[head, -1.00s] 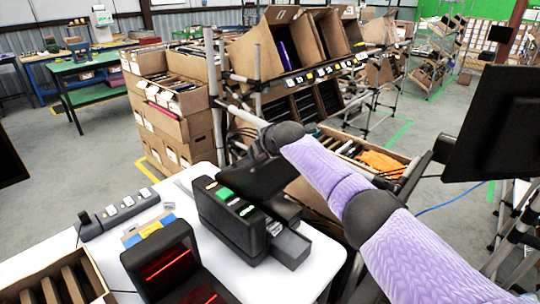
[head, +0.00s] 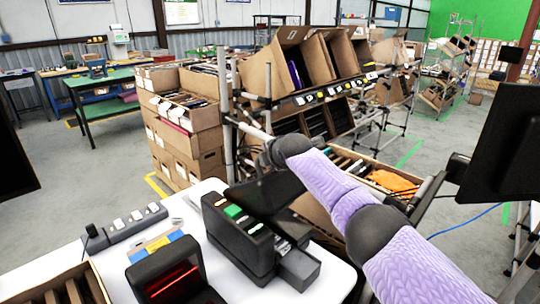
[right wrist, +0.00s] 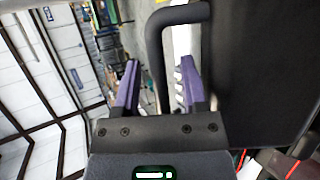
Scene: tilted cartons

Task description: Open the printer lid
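The black printer (head: 240,245) stands on the white table in the head view, with a green button on top. A dark flat panel, seemingly its lid (head: 268,194), is raised and tilted at its far side. My right arm comes in from the right, and its gripper is above the panel, its fingers not clear there. In the right wrist view, my right gripper (right wrist: 158,85) is open, with purple fingers apart. A black bar handle (right wrist: 158,55) on a large dark panel (right wrist: 265,70) runs between them; contact cannot be told. My left gripper is out of view.
A black scanner-like box with red light (head: 172,280) and a power-strip-like device (head: 125,228) share the white table (head: 205,190). Stacked cartons (head: 185,130) and a rack of tilted cartons (head: 310,65) stand behind. A dark monitor (head: 505,135) is at right.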

